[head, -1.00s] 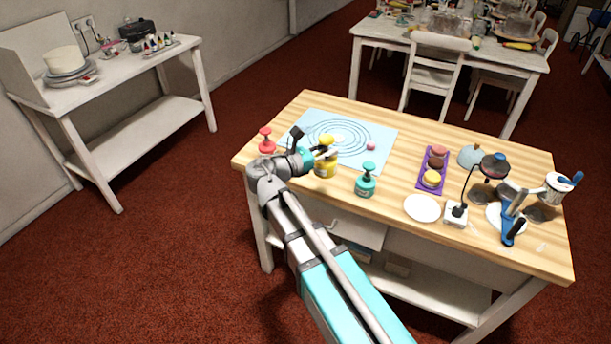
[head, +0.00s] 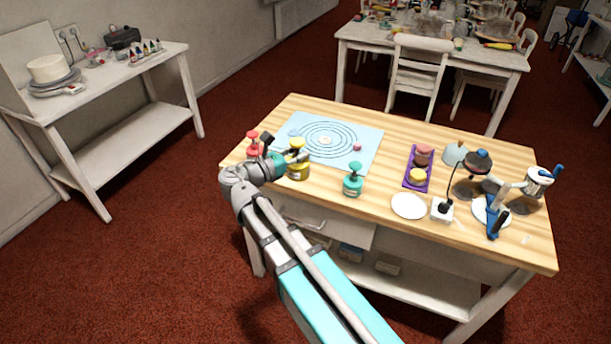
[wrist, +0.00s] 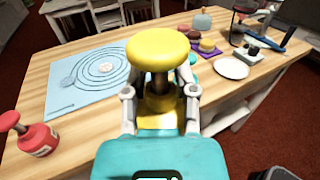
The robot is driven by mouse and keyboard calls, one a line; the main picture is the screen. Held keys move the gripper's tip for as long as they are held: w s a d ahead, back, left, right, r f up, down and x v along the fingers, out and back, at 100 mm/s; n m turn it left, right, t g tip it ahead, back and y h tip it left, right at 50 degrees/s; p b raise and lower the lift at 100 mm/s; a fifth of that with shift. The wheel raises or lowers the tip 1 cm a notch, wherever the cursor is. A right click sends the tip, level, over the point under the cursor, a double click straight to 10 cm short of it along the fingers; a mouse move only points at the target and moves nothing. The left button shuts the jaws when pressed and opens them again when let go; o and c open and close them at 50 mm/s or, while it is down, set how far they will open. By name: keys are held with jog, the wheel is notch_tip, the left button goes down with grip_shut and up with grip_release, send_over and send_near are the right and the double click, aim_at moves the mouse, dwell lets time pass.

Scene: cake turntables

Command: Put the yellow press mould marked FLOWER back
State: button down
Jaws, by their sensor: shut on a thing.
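The yellow press mould (head: 298,169) is upright at the left front of the wooden table (head: 395,233), between a red press (head: 253,148) and a teal press (head: 352,186). My gripper (head: 284,160) reaches it from the left and is shut on it. In the wrist view the mould's round yellow knob (wrist: 158,50) and dark stem stand between my fingers (wrist: 160,108). The mould's lower part is partly hidden, and I cannot read its marking. I cannot tell whether its base touches the table. The red press also shows in the wrist view (wrist: 38,138).
A blue ringed mat (head: 362,132) lies behind the mould. To the right are a purple tray (head: 430,163) with round cakes, a white disc (head: 408,206), a lamp (head: 477,162) and a blue-handled tool (head: 495,215).

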jog(key=w+d+n+t+y, duration=0.1)
jog(key=d, duration=0.5)
jog(key=shift+w+d, duration=0.3)
jog(key=shift+d, duration=0.05)
jog(key=w+a+f+b, duration=0.6)
jog(key=w+f+b, duration=0.3)
jog(key=w, duration=0.2)
jog(key=shift+w, duration=0.4)
jog(key=shift+f, duration=0.1)
jog(key=shift+w+a+f+b, duration=0.1)
jog(key=shift+w+f+b, duration=0.1)
jog(key=shift+f+b, duration=0.85)
jog(key=shift+w+a+f+b, duration=0.1)
jog(key=shift+w+f+b, duration=0.05)
jog(key=shift+f+b, duration=0.85)
jog(key=shift+f, duration=0.1)
